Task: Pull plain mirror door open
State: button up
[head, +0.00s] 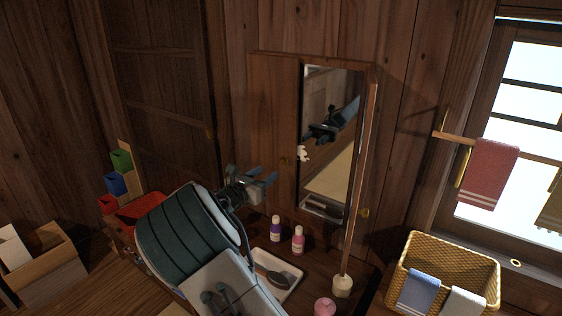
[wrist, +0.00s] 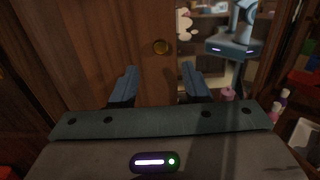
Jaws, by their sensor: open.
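A wooden cabinet (head: 315,55) stands against the plank wall. The wooden door looks closed.
A purple-labelled bottle (head: 276,229) and a pink bottle (head: 298,239) stand below the cabinet. A white tray (head: 291,287) holds a dark brush. A pale pot (head: 342,286) and a wicker basket (head: 450,257) with cloths are to the right.

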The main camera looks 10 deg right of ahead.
aim_at(283, 161)
jog(key=p+x, duration=0.1)
jog(key=x, duration=0.8)
jog(key=shift+w+d+f+p, duration=0.1)
jog(key=shift+w+d+p, duration=0.05)
jog(key=shift+p, duration=0.2)
grip_shut()
